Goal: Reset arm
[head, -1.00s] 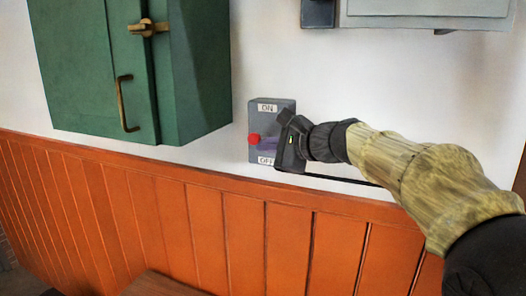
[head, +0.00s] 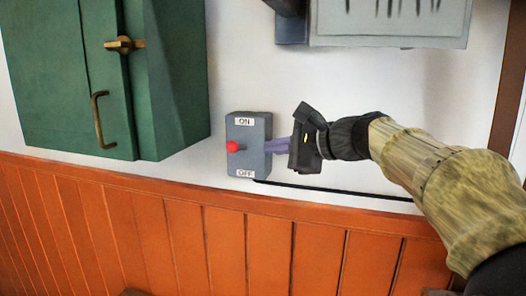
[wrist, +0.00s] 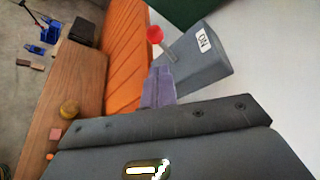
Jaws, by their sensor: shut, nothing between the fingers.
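A grey switch box (head: 257,133) with an ON label at its top and an OFF label at its bottom is fixed to the white wall. A red-knobbed lever (head: 233,147) sticks out of its front, about midway between the labels. My gripper (head: 268,146) is shut and empty, its purple fingers beside the box's right side. I cannot tell whether they touch it. In the wrist view the shut fingers (wrist: 158,88) are near the box (wrist: 195,65), and the red knob (wrist: 155,34) is beyond their tips.
A green cabinet (head: 178,75) with brass handles hangs left of the box. A grey panel (head: 390,42) is above right. Orange wainscot (head: 180,215) runs below. The wrist view shows a wooden table (wrist: 65,105) with small items. A dark cable (head: 330,190) runs right.

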